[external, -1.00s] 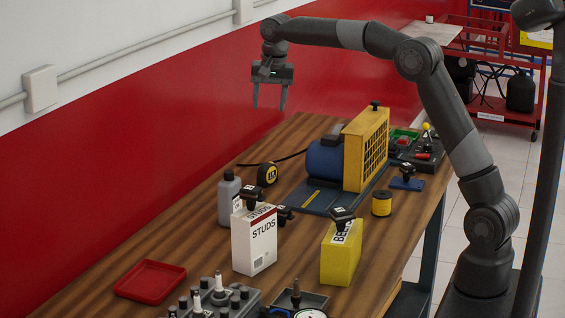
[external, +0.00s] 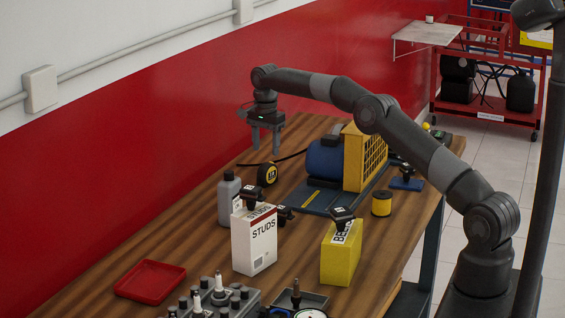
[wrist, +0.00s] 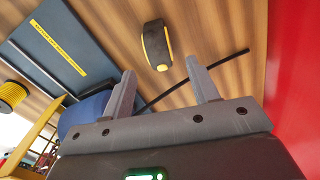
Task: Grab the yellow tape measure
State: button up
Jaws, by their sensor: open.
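The yellow and black tape measure (external: 267,173) stands on the wooden table near the red wall, left of the blue motor. In the wrist view the tape measure (wrist: 157,46) lies beyond the fingertips, roughly between their lines, with its dark top and yellow side showing. My gripper (external: 265,150) is open and empty, pointing down above and just behind the tape measure in the external view. In the wrist view its two fingers (wrist: 160,78) are spread apart and do not touch the tape measure.
A dark rod or cable (wrist: 205,75) lies beside the tape measure, under the fingers. The blue motor (external: 325,158) with its yellow guard (external: 365,160) stands to the right. A grey bottle (external: 229,200) and STUDS box (external: 254,240) stand nearer the camera. The red wall (wrist: 295,70) is close by.

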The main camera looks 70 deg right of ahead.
aim_at(267, 163)
notch_tip(267, 163, down, 3)
jog(key=shift+f, duration=0.1)
jog(key=shift+s+d+f, duration=0.1)
jog(key=shift+f, duration=2.55)
jog(key=shift+c, duration=0.5)
grip_shut()
jog(key=shift+r, duration=0.1)
